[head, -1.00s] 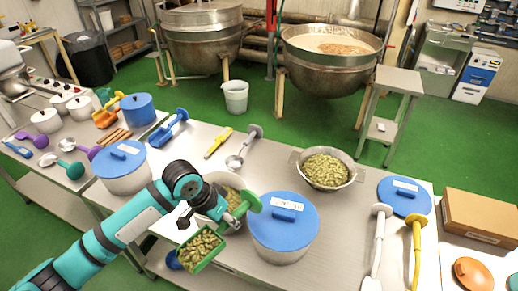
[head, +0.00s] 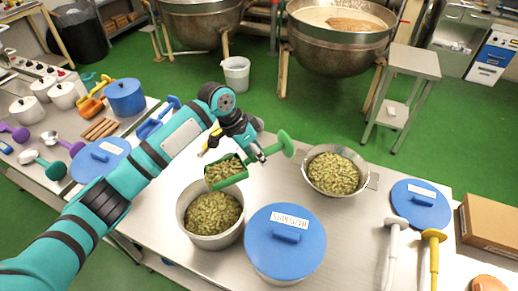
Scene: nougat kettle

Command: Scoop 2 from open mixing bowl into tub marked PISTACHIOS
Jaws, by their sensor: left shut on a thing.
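My left gripper (head: 250,150) is shut on the handle of a green scoop (head: 240,178). The scoop holds green pistachios and hangs above the back rim of an open metal tub (head: 187,230). That tub also holds pistachios; I see no readable marking on its wall. The open mixing bowl (head: 309,186), with side handles and pistachios inside, stands to the right, apart from the scoop. The scoop's green end disc (head: 285,142) points toward the bowl. My right gripper is not in view.
A blue-lidded tub (head: 285,265) stands in front, its label upside down. A loose blue lid (head: 420,210), white and yellow utensils (head: 434,250) and a cardboard box (head: 490,225) are at the right.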

